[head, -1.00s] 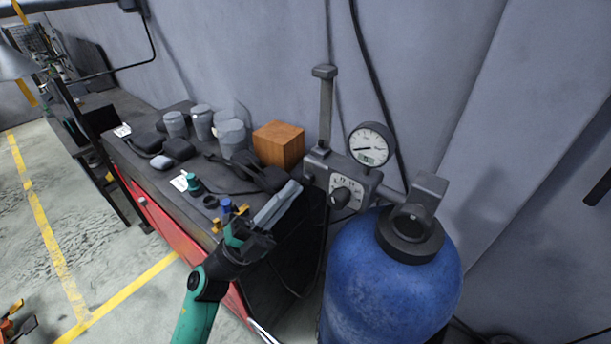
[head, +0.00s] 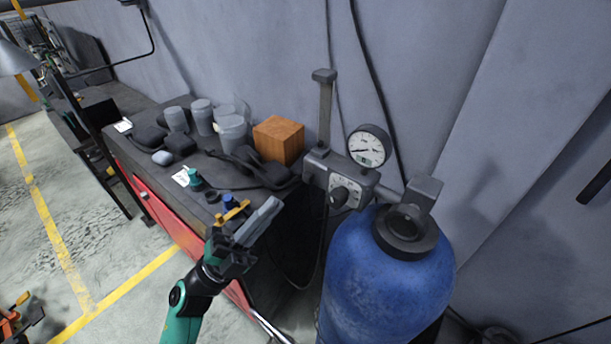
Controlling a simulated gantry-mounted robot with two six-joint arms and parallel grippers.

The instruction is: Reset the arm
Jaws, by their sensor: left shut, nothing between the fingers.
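My left arm, green and black, comes up from the bottom of the head view. Its left gripper (head: 262,220) is shut and empty, with its grey fingers together and pointing up and right. It is in front of the near end of the dark workbench (head: 140,160). A gap shows between the fingers and the blue gas cylinder (head: 385,285) to the right. My right gripper is not in view. No galvanized brackets can be made out.
On the bench stand a wooden block (head: 278,140), several grey cans, dark pouches, a green-capped item (head: 196,178) and a small blue item (head: 228,203). A pressure gauge (head: 369,146) and dial sit above the cylinder. Open floor with yellow lines lies at the left.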

